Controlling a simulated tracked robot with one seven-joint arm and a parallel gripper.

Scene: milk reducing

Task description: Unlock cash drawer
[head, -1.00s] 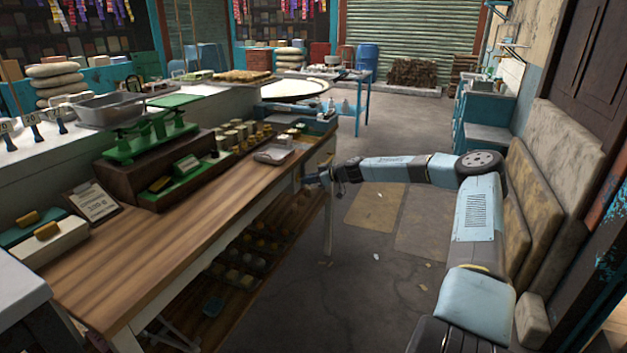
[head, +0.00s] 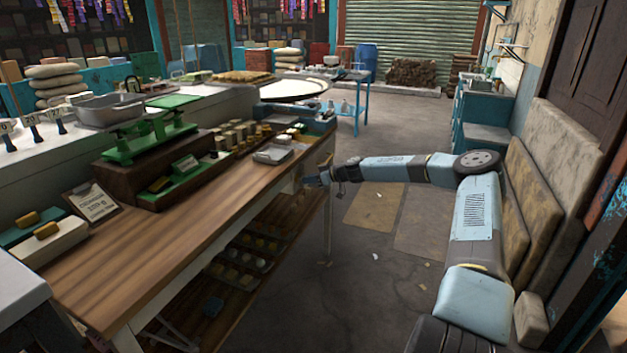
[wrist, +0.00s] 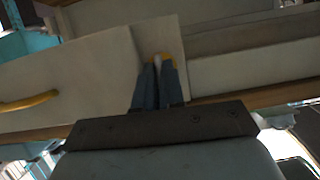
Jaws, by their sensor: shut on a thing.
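In the wrist view my gripper (wrist: 157,75) is shut on a small pale thing (wrist: 157,60), probably a key. A yellow fitting, probably the lock, shows just beyond the fingertips; I cannot tell whether the key is inside it. The pale drawer front (wrist: 75,75) has a curved yellow handle (wrist: 30,103) at the left. The fingers hide much of the key and lock. In the head view my gripper (head: 315,180) is at the right edge of the wooden counter (head: 195,225), below its top. The drawer front is not visible there.
A green scale (head: 145,140), a metal tray (head: 272,154) and several small blocks stand on the counter. A lower shelf (head: 240,275) carries more goods. The floor (head: 370,270) right of the counter is mostly open. Stone slabs (head: 555,190) lean against the right wall.

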